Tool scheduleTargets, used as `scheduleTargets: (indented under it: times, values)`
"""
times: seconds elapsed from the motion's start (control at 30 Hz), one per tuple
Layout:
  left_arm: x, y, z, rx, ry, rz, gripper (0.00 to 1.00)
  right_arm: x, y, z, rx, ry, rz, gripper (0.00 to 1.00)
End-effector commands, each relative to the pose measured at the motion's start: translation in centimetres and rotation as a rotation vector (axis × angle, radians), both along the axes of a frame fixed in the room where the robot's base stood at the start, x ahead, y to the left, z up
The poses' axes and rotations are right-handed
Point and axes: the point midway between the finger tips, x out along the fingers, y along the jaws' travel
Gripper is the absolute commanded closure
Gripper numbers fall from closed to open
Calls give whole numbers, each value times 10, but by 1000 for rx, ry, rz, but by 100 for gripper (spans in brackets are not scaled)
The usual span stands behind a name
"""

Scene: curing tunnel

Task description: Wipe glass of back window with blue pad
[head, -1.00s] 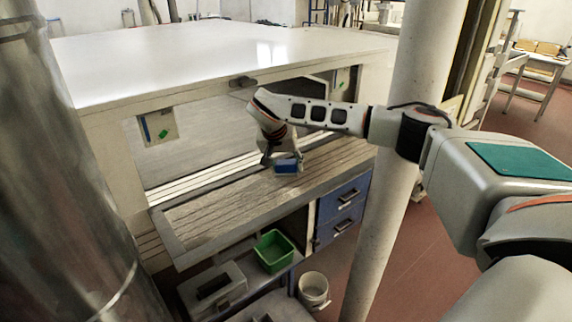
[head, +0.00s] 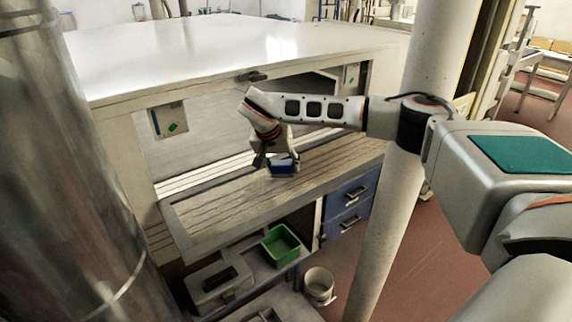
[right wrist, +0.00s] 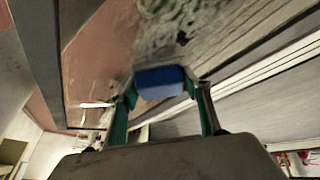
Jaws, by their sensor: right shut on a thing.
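My right gripper (head: 277,160) is shut on the blue pad (head: 284,168). It is inside the open front of the tunnel, low over a framed, streaked panel (head: 225,205). In the right wrist view the blue pad (right wrist: 159,82) sits between the two fingertips of the gripper (right wrist: 160,90). Beyond it is a surface with pale smears (right wrist: 175,25), which may be dirty glass. I cannot tell whether the pad touches it. I cannot clearly make out which pane is the back window. My left gripper is not in view.
A pale post (head: 390,210) stands close beside my right arm, and a large metal cylinder (head: 70,170) fills the left. Below are a green bin (head: 281,246), a grey box (head: 219,286), a white bucket (head: 319,286) and blue drawers (head: 350,202).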

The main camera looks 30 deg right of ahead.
Motion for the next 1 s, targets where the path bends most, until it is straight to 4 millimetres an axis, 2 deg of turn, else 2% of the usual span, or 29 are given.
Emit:
scheduleTargets:
  times: [0.2, 0.47, 0.8, 1.0]
  values:
    - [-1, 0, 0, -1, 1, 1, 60, -2, 19, -2, -1, 1, 3, 69]
    - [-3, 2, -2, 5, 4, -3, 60, -4, 27, -3, 0, 4, 2, 69]
    - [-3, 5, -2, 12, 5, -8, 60, -5, 53, -2, 0, 6, 4, 69]
    - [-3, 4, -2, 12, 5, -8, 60, -6, 59, -2, 0, 4, 1, 69]
